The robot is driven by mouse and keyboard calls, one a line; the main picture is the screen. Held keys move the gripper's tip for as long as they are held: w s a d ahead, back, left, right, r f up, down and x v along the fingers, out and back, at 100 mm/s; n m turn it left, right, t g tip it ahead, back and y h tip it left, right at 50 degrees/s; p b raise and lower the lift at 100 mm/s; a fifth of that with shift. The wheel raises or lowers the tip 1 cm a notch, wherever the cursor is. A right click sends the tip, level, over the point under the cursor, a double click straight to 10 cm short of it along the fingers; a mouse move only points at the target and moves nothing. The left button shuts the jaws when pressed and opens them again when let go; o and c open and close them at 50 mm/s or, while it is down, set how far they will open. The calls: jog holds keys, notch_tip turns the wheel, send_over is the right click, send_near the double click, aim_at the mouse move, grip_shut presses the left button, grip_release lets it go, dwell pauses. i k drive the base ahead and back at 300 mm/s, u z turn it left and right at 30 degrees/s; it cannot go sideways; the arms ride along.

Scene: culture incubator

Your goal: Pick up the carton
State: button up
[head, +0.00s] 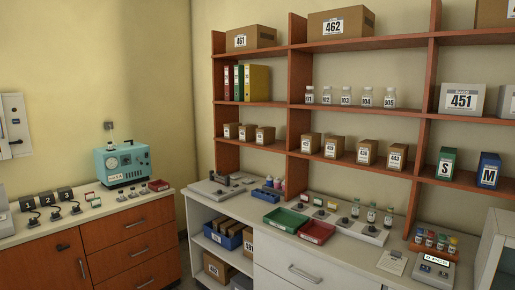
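Several cartons are in the head view. A large brown carton marked 462 (341,23) and another marked 461 (251,38) sit on the top shelf. Small brown cartons, among them one (311,143) and one marked 443 (397,156), stand in a row on the lower shelf. A grey-white box marked 451 (461,100) stands on the middle shelf at the right. Brown boxes (216,269) also sit under the counter. I cannot tell which carton the task names. My gripper is not in view.
A white-topped counter (262,208) below the shelves holds a green tray (286,219), a red tray (317,232), bottles and small devices. A teal machine (122,164) stands on the left cabinet. A white cabinet edge (492,250) borders the right.

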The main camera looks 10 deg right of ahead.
aim_at(334, 145)
jog(key=u, duration=0.5)
jog(key=i, duration=2.45)
jog(key=u, duration=0.6)
jog(key=i, duration=1.05)
jog(key=z, duration=2.45)
